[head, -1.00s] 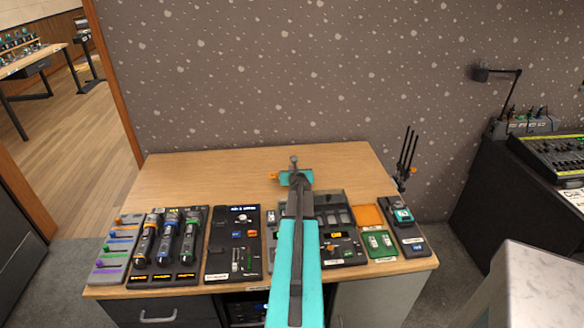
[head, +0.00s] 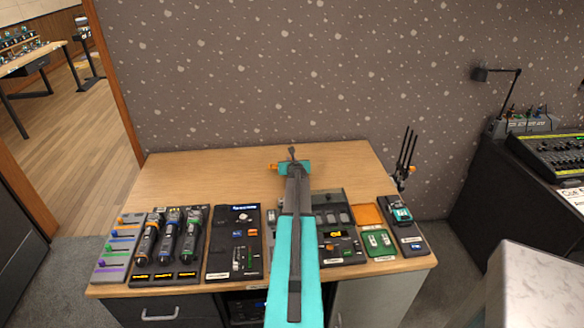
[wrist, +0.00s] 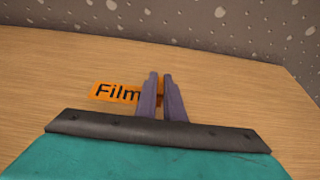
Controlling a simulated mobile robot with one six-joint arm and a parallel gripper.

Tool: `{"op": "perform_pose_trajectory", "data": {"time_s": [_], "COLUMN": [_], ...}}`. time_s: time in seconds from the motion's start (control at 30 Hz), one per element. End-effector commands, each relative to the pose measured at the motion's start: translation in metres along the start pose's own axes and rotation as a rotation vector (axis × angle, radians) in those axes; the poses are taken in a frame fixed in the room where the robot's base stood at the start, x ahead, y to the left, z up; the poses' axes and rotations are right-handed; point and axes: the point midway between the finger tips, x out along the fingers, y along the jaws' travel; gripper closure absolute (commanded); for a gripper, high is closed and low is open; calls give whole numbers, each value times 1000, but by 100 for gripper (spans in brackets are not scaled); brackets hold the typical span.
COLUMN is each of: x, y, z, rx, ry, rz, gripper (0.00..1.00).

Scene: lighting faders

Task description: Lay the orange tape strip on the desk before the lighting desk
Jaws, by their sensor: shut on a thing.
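The orange tape strip (wrist: 112,92), printed "Film", is between the two fingers of my gripper (wrist: 161,77) in the wrist view. Most of it sticks out to the left; a sliver shows right of the fingers. In the head view its orange end (head: 273,166) shows just left of my gripper (head: 292,152), over the bare back part of the wooden desk (head: 210,175). I cannot tell whether the strip touches the wood. Several control panels line the desk's front; which is the lighting desk is unclear. My arm partly hides a middle panel (head: 340,243).
Left are a colored-slider panel (head: 112,257) and a panel with three handles (head: 167,268). A black panel (head: 233,255) stands beside my arm. The back strip of desk is clear.

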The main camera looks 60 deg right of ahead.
Motion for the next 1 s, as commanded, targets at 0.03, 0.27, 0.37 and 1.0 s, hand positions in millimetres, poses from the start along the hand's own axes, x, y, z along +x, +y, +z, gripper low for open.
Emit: {"op": "perform_pose_trajectory", "data": {"time_s": [0.03,0.27,0.37,1.0], "x": [0,6,10,14], "y": [0,0,0,-1], "z": [0,-14,-25,-35], "rx": [0,1,2,0], "ry": [0,1,1,0], "rz": [0,0,0,-1], "gripper": [100,100,100,83]}}
